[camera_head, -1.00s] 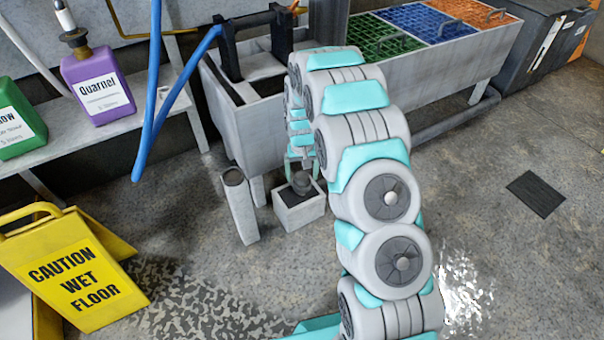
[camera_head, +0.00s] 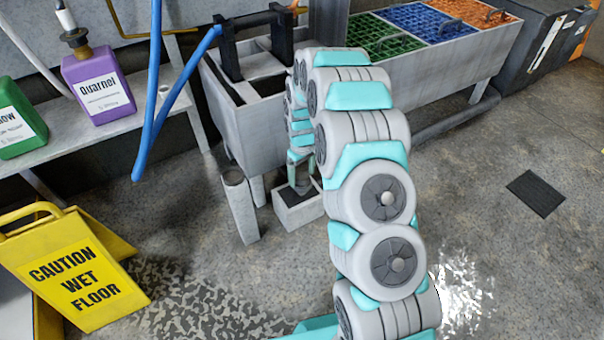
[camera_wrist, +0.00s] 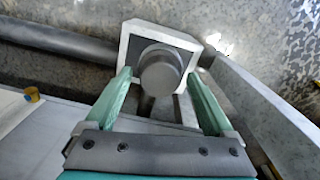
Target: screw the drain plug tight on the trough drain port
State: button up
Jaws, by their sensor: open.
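A round grey knob-like part, seemingly the drain plug (camera_wrist: 160,70), is at a small pale box with a dark inside (camera_wrist: 133,30). That box stands on the floor in the head view (camera_head: 300,217). My gripper (camera_wrist: 159,74) is open, with its two green fingers on either side of the round part in the wrist view. I see a gap at each fingertip and cannot tell whether either touches. In the head view my gripper (camera_head: 301,172) is low over the box and partly hides the round part. The grey trough (camera_head: 243,130) stands behind; I cannot make out its drain port.
A pale post with a dark round top (camera_head: 239,205) stands left of the box. A blue hose (camera_head: 150,110) hangs at the left. A yellow wet-floor sign (camera_head: 72,275) stands front left. A pipe (camera_head: 455,120) runs low along the grated bins. The floor at right is mostly clear.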

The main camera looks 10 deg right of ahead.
jog(key=n, duration=1.3)
grip_shut()
jog(key=m, duration=0.4)
jog(key=shift+m, duration=0.4)
dwell(1.0)
jog(key=m, duration=0.5)
dwell(0.4)
jog(key=m, duration=0.5)
